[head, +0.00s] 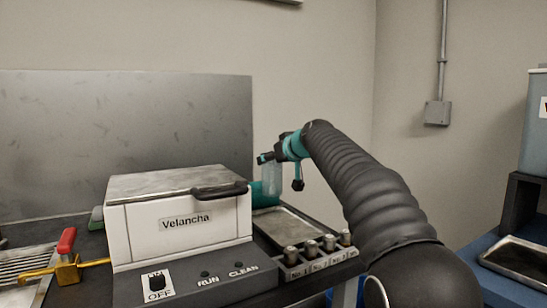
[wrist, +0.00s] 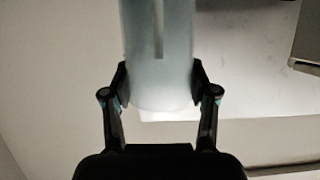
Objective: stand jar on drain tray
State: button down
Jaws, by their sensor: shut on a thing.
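My gripper (head: 268,158) is shut on a pale translucent jar (head: 271,181), above the bench right of the white Velancha box. In the wrist view the two fingers of my gripper (wrist: 160,88) press on both sides of the jar (wrist: 158,65), whose far end runs out of the picture. The jar looks upright in the head view. A shallow metal tray (head: 292,224) lies below and slightly right of it. A slatted metal tray (head: 22,263) lies at the far left. No label shows which one is the drain tray.
The white Velancha box (head: 178,215) has a dark lid handle (head: 219,192) near the jar. Several numbered capped vials (head: 318,250) stand in front of the shallow tray. A teal object (head: 264,196) sits behind the box.

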aim_at(278, 183)
jog(key=shift+d+f+b, duration=0.1)
jog(key=shift+f+b, duration=2.55)
jog(key=shift+f, duration=0.6)
jog(key=shift+f+b, duration=0.6)
jog(key=shift+c, duration=1.2)
grip_release()
jog(key=v, duration=1.1)
jog(key=s+d+f+m+g+h+p, duration=0.1)
jog(key=s+d+f+m+h, duration=0.1)
jog(key=s+d+f, duration=0.3)
jog(key=s+d+f+m+g+h+p, duration=0.1)
jog(key=s+d+f, duration=0.5)
jog(key=s+f, duration=0.7)
jog(key=s+d+f+m+g+h+p, duration=0.2)
jog(key=s+f, duration=0.6)
jog(key=s, duration=1.4)
jog(key=d+m+g+h, duration=0.1)
jog(key=d+h, duration=0.1)
jog(key=d, duration=0.1)
jog(key=shift+s+d+f+m, duration=0.25)
jog(key=shift+d+f+m, duration=0.05)
jog(key=shift+d+f, duration=0.1)
